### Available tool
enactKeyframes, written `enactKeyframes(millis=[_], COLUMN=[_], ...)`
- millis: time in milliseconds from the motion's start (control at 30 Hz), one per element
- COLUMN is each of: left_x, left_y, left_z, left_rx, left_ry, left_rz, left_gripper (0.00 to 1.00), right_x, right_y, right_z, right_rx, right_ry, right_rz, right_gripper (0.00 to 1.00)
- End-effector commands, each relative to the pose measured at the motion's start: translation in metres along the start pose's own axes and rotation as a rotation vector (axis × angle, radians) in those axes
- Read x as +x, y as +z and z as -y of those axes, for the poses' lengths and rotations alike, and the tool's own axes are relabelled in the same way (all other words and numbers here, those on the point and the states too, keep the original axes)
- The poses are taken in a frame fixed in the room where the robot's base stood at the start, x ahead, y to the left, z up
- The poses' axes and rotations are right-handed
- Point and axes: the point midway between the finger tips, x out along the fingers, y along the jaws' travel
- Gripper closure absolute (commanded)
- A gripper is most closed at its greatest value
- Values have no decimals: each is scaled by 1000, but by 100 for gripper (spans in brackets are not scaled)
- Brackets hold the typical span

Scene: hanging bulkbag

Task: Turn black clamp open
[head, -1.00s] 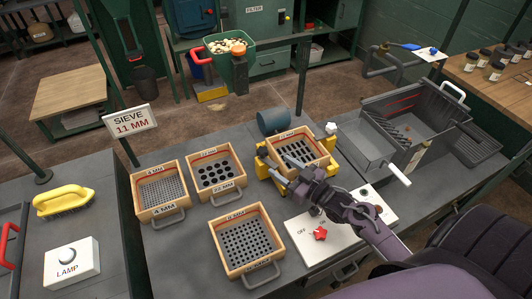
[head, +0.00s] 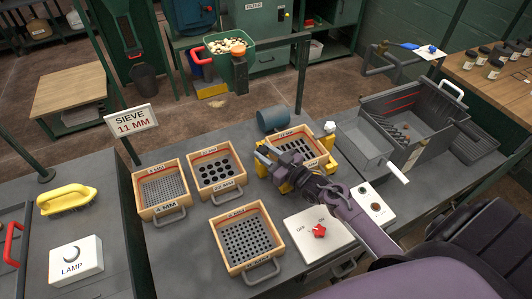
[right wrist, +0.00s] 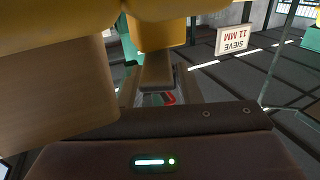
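The yellow shaker cradle (head: 318,172) holds a wooden sieve (head: 313,138) with long slots, in front of a blue-grey motor (head: 273,119). I cannot clearly make out a black clamp on it; the gripper and arm hide part of the cradle's front and left side. My right gripper (head: 262,157) reaches over the sieve to the cradle's left edge. Its fingers are too small and overlapped to show whether they hold anything. In the right wrist view, yellow cradle parts (right wrist: 155,32) and a wooden wall (right wrist: 72,100) are very close. My left gripper is out of view.
Three loose sieves stand left of the cradle, including the 4 mm one (head: 162,187) and the 22 mm one (head: 214,172). A sign (head: 131,119) reads SIEVE 11 MM. A switch panel with a red knob (head: 319,230) lies under my right arm. A grey metal bin (head: 408,118) stands right.

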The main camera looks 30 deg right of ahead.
Motion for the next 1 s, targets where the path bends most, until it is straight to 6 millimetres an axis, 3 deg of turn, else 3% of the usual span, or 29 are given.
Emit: enactKeyframes(millis=[33, 133, 300, 700, 1000], left_x=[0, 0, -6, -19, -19], left_y=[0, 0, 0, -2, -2], left_z=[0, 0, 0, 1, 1], left_rx=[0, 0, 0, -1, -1], left_ry=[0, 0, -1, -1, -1], left_rz=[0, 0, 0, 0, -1], left_gripper=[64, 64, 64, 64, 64], right_x=[0, 0, 0, 2, 1], right_y=[0, 0, -2, -1, -1], right_z=[0, 0, 2, 6, 6], right_rx=[0, 0, 2, 3, -1], right_ry=[0, 0, 42, 370, 398], right_rz=[0, 0, -3, -3, -1], right_gripper=[80, 92, 92, 92, 92])
